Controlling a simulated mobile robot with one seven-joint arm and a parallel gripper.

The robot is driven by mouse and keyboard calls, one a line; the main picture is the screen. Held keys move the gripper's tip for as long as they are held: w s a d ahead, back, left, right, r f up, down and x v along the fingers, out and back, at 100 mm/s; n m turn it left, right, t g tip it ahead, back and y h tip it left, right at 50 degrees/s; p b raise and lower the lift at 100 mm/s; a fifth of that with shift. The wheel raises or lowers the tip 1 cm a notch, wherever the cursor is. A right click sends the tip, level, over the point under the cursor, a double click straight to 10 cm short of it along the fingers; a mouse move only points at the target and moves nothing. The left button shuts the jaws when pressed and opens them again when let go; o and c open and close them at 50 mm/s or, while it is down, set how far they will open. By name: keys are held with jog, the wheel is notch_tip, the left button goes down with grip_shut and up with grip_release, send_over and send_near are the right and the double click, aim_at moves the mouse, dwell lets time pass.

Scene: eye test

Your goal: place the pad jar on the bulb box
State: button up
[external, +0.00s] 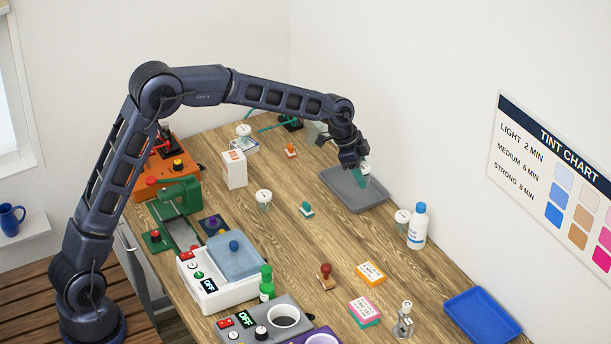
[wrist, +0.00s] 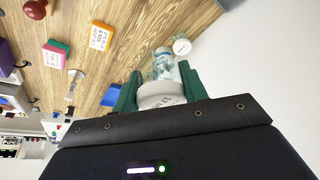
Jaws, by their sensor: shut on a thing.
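My gripper (external: 361,172) is shut on a clear jar with a white lid, held over the grey tray (external: 345,200); I take this for the pad jar, but its label is too small to read. In the wrist view the green fingers (wrist: 158,92) clasp the sides of its white lid (wrist: 160,99), with the clear body (wrist: 163,65) beyond. A white upright carton (external: 234,170) with an orange print stands left of the tray; it may be the bulb box. Its print is unreadable. It is well apart from my gripper.
Similar white-lidded jars stand mid-table (external: 264,199), by the white bottle (external: 417,228), and at the back left (external: 243,131), at a low pale box. A small orange-based item (external: 291,151) and a green-topped block (external: 306,209) lie between.

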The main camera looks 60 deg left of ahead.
jog(key=s+a+r+n+y, duration=0.1)
jog(key=s+a+r+n, duration=0.15)
jog(key=a, duration=0.75)
jog(key=s+a+r+n, duration=0.1)
jog(key=s+a+r, duration=0.2)
jog(key=a, duration=0.7)
notch_tip(320, 180, up, 5)
jog(key=n+t+y, duration=0.1)
jog(key=n+y, duration=0.1)
jog(key=n, duration=0.3)
send_over(238, 154)
jog(key=s, duration=0.1)
notch_tip(238, 154, down, 20)
jog(key=shift+s+r, duration=0.15)
jog(key=shift+r, duration=0.1)
jog(key=shift+f, duration=0.15)
jog(key=o, duration=1)
jog(key=v, duration=1.2)
jog(key=shift+s, duration=0.2)
